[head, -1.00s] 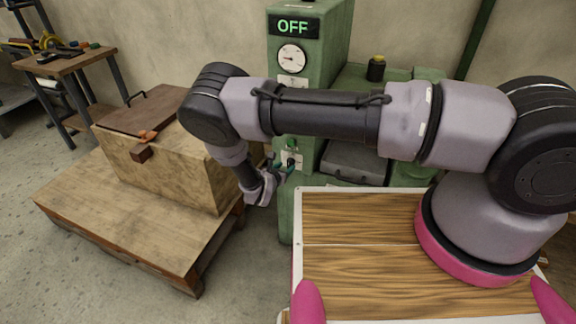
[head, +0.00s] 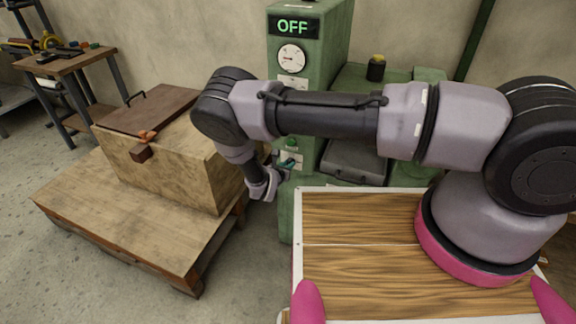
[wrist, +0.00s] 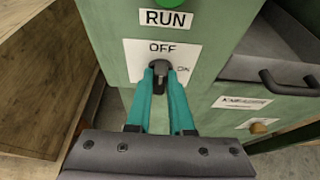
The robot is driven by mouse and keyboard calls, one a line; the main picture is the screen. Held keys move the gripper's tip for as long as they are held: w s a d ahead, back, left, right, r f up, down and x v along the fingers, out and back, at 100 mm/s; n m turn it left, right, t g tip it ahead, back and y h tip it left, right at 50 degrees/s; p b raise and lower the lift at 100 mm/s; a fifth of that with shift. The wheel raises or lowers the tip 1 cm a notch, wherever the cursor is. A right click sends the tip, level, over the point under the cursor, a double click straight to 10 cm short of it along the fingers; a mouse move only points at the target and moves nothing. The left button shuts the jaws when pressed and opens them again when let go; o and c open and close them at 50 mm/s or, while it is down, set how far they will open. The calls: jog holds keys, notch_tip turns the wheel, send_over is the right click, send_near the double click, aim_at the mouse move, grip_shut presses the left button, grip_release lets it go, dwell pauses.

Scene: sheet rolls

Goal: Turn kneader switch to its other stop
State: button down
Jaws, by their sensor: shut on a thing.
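The kneader switch (wrist: 159,70) is a dark knob on a white plate marked OFF above it and ON to its right, in the wrist view. Its top lies just under the word OFF. My gripper (wrist: 161,72) has its teal fingers shut on the knob, one on each side. In the head view my gripper (head: 284,167) is at the front of the green machine (head: 300,215), and the knob is mostly hidden there. The display (head: 293,27) at the machine's top reads OFF.
A RUN label (wrist: 165,19) sits above the switch plate. A drawer with a dark handle (wrist: 289,83) is to the right. A wooden crate (head: 170,168) on a pallet (head: 110,235) stands close to the left of my gripper. A dial gauge (head: 292,58) is higher up.

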jog(key=m+t+y, duration=0.1)
jog(key=m, duration=0.3)
jog(key=m+t+y, duration=0.2)
jog(key=m, duration=0.2)
jog(key=d+f+m+t+y, duration=0.1)
jog(key=m+t+y, duration=0.1)
jog(key=m, duration=0.3)
jog(key=shift+s, duration=0.2)
dwell(0.5)
jog(key=shift+y, duration=0.3)
jog(key=c, duration=0.8)
grip_release()
jog(key=shift+s, duration=0.1)
